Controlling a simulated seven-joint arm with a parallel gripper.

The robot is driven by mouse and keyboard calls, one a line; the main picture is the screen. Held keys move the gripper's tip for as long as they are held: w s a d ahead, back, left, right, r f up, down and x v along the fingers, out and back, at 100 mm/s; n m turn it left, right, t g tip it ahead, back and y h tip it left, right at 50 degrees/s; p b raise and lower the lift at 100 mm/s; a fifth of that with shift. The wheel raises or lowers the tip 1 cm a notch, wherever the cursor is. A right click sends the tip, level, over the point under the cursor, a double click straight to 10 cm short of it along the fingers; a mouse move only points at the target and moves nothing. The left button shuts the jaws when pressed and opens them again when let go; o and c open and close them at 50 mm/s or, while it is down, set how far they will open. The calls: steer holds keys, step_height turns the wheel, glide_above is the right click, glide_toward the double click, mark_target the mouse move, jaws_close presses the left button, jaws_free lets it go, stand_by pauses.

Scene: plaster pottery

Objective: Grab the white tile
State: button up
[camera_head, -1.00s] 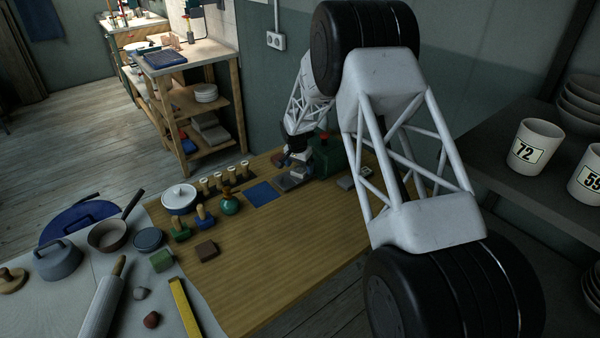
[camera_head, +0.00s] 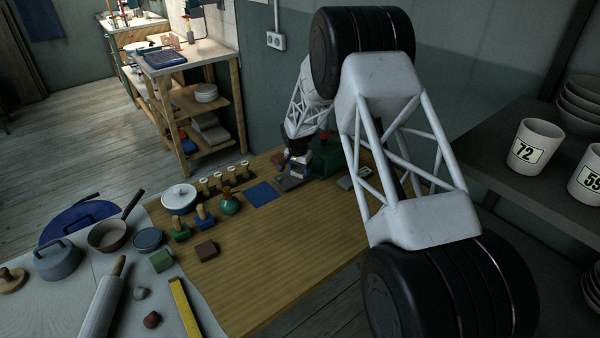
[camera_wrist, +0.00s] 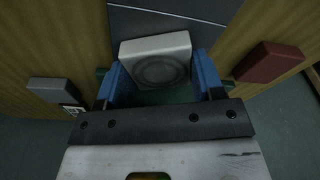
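The white tile (camera_wrist: 156,45) is a pale, thick square with a round ring mark on its face. In the wrist view it lies between the tips of the two blue fingers of my gripper (camera_wrist: 158,75), one finger at each side. The fingers look spread, with a narrow gap at the right side; contact on the left is unclear. In the head view my gripper (camera_head: 294,160) is low over the far part of the wooden board, and the tile (camera_head: 299,175) is small and partly hidden beneath it.
In the wrist view a dark slab (camera_wrist: 168,22) lies beyond the tile, a red-brown block (camera_wrist: 268,62) is at right and a grey labelled block (camera_wrist: 48,90) at left. In the head view a blue square (camera_head: 262,194) and a green box (camera_head: 326,160) flank the gripper.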

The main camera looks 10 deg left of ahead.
mark_target(301, 169)
steer(key=c, duration=0.4)
steer(key=shift+r, duration=0.15)
steer(key=shift+c, duration=0.2)
steer(key=shift+r, duration=0.35)
step_height(301, 169, up, 3)
steer(key=shift+s+f, duration=0.1)
steer(key=s+d, duration=0.1)
steer(key=s, duration=0.4)
steer(key=s+d, duration=0.2)
steer(key=s, duration=0.3)
steer(key=s+d+r, duration=0.1)
steer(key=s+d, duration=0.1)
steer(key=s, duration=0.3)
steer(key=shift+r, duration=0.1)
